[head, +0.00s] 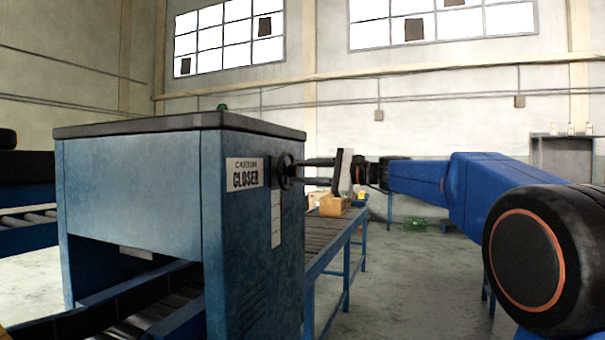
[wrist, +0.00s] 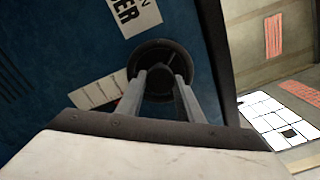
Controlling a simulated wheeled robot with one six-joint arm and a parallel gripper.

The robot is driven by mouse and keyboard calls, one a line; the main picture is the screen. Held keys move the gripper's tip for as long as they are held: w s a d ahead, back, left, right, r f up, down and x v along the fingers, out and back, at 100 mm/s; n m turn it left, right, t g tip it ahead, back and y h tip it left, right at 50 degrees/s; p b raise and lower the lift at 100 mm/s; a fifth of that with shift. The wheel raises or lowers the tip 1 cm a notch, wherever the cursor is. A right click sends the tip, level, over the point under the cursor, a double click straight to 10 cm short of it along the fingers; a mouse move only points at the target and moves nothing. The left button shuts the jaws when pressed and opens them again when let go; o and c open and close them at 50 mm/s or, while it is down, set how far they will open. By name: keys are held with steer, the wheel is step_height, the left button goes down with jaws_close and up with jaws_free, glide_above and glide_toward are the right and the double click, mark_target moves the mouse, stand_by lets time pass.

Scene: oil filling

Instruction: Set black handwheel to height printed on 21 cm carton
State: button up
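The black handwheel (head: 283,172) is on the side of the blue carton closer (head: 130,190), beside its label plate. It also shows in the wrist view (wrist: 161,50). My gripper (head: 296,171) points at the wheel from the right. Its two fingers (wrist: 160,76) are apart, with the tips over the wheel face, inside the outer rim. I cannot tell whether the tips touch it. A pale scale strip (head: 276,226) is below the wheel and partly shows in the wrist view (wrist: 98,92). Its marks are too small to read. A brown carton (head: 333,206) stands on the conveyor behind; no print is readable.
A roller conveyor (head: 335,233) runs back from the closer, below my arm. More small items stand farther along it. A green crate (head: 415,225) is on the floor at the back. A shelf with bottles (head: 562,150) stands at the right. Open floor lies right of the conveyor.

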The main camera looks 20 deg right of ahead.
steer(key=shift+n, duration=0.3)
steer(key=shift+c, duration=0.4)
steer(key=n, duration=0.2)
steer(key=shift+n, duration=0.4)
steer(key=n, duration=0.9)
steer(key=shift+n, duration=1.7)
steer(key=o, duration=1.1)
